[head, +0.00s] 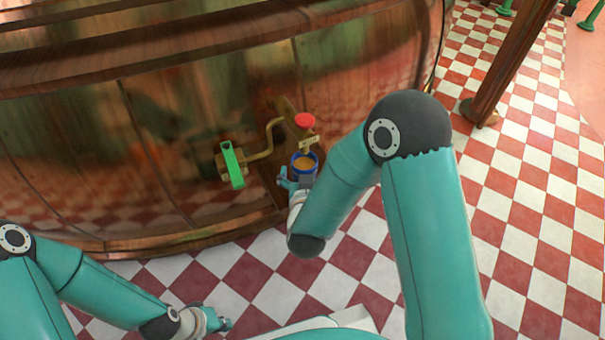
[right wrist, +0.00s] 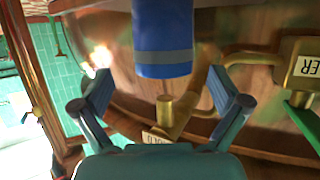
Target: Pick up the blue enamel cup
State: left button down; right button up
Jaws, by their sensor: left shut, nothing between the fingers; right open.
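The blue enamel cup (head: 304,157) stands upright below the red-handled tap (head: 305,121) on the copper kettle, with something brown inside. In the right wrist view the cup (right wrist: 162,40) shows as a blue body with a grey band, near the top middle. My right gripper (head: 296,181) is open at the cup's near side. In the wrist view its two fingers (right wrist: 160,74) stand one on each side of the cup, with gaps. My left gripper (head: 220,323) is shut and empty, low over the floor at the bottom left, far from the cup.
The copper kettle (head: 180,140) fills the back left. A second tap with a green handle (head: 233,165) sits left of the cup. A wooden post (head: 508,62) stands at the right. The red and white checkered floor (head: 535,215) is clear on the right.

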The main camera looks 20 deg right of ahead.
aim_at(304, 162)
jog(key=b+x, duration=0.1)
jog(key=x, duration=0.3)
jog(key=shift+w+a, duration=0.1)
jog(key=shift+a, duration=0.05)
jog(key=c, duration=1.3)
jog(key=shift+r, duration=0.25)
